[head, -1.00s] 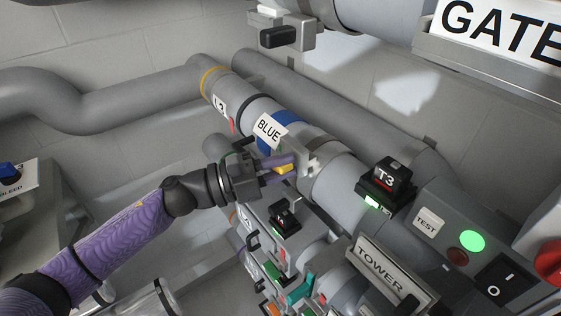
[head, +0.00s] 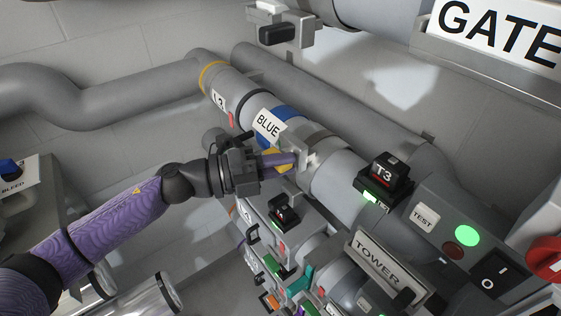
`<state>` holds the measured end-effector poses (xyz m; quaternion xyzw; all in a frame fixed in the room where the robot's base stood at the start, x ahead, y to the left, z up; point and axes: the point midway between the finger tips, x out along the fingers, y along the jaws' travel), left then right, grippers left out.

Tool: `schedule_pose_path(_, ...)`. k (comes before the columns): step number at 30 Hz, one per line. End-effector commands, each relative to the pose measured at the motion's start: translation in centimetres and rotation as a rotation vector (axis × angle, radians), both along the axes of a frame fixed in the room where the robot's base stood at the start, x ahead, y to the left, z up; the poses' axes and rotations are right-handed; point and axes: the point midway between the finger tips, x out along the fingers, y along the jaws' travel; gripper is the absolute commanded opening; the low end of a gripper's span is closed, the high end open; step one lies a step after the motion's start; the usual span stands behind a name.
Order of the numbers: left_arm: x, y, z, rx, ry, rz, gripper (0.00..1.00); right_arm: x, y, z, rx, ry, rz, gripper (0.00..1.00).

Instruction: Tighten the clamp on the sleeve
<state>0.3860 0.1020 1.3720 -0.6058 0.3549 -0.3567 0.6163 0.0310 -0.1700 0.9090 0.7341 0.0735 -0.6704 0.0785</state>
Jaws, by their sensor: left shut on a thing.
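The sleeve shows as a blue band (head: 287,121) with a "BLUE" label (head: 268,124) on the upper grey pipe. A metal clamp (head: 317,148) wraps the pipe just right of the band, with a light grey block on its near side. My left gripper (head: 290,161) reaches in from the left, its purple fingers shut on a part at the clamp's block. A yellow piece (head: 272,160) shows beside the fingers. The gripped part is mostly hidden by the fingers. My right gripper is not in view.
A black T3 unit (head: 384,176) with a green light sits on the pipe to the right. A panel with a TEST label (head: 424,218) and switch (head: 493,281) is at lower right. The TOWER plate (head: 378,268) and several small fittings crowd below the gripper.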

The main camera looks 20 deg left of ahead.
Motion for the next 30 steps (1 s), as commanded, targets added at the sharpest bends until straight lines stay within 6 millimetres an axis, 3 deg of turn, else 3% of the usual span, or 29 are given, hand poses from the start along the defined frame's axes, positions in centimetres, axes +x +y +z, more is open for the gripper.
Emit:
schedule_pose_path(5, 0.0, 0.0, -0.1, 0.003, 0.001, -0.001, 0.00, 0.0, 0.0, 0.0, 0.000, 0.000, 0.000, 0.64)
schedule_pose_path(6, 0.0, 0.0, -0.1, 0.003, 0.001, -0.001, 0.26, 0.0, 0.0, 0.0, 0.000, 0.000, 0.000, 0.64)
schedule_pose_path(10, 0.0, 0.0, -0.1, 0.002, 0.000, -0.001, 0.53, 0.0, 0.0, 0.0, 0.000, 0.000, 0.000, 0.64)
schedule_pose_path(20, -0.1, 0.3, -0.1, 0.000, 0.001, 0.001, 0.54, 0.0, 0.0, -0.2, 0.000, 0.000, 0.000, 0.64)
schedule_pose_path(23, -0.8, 1.4, -0.5, 0.003, 0.001, 0.001, 0.54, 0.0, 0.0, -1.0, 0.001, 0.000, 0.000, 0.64)
schedule_pose_path(30, -3.7, 6.4, -0.8, 0.007, 0.006, 0.000, 0.54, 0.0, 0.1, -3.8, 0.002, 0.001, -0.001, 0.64)
